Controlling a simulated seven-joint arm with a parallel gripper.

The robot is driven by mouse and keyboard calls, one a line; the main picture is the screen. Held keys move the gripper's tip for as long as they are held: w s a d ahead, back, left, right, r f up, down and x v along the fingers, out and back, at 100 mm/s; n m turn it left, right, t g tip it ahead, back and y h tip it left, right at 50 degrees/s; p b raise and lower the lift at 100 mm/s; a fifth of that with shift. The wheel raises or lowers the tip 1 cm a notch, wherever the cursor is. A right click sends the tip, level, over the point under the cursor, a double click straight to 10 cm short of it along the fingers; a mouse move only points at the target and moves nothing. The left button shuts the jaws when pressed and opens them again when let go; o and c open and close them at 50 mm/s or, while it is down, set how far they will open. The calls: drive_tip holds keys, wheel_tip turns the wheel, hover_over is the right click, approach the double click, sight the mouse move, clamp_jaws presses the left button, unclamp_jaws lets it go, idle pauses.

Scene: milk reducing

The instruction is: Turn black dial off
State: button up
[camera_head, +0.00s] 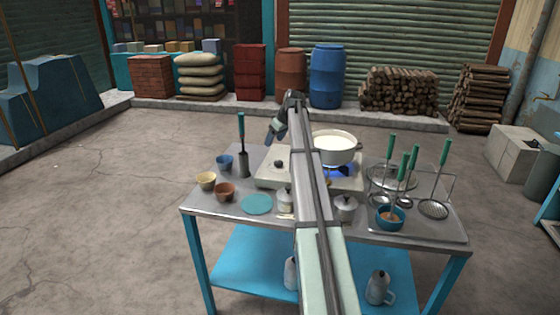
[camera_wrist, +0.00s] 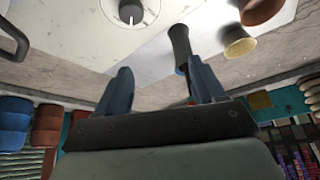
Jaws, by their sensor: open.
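The black dial (camera_head: 278,164) is a small round knob on the cream stove top (camera_head: 264,182), left of the burner. In the wrist view the dial (camera_wrist: 130,12) shows at the top edge, partly cut off, with a pale mark on it. A wide pot of white milk (camera_head: 334,147) sits over the burner at the right, with a blue flame (camera_head: 344,170) below it. My gripper (camera_head: 270,138) is beyond the dial in the head view, apart from it. In the wrist view my gripper (camera_wrist: 157,66) has its two fingers spread with nothing held between them.
The stove stands on a grey table (camera_head: 225,208). A dark tool with a teal handle (camera_head: 242,150) stands upright left of the stove, near several small bowls. Lidded pots (camera_head: 345,208) stand in front, and several green-handled strainers (camera_head: 433,208) at the right.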

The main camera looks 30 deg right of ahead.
sight(279, 162)
drive_tip(key=s+d+g, duration=0.1)
drive_tip(key=s+d, duration=0.3)
drive_tip(key=d, duration=0.1)
drive_tip(key=x, duration=1.3)
drive_tip(key=shift+w+d+r, duration=0.1)
drive_tip(key=shift+w, duration=0.3)
drive_tip(key=c, duration=1.1)
drive_tip(key=shift+o, duration=0.2)
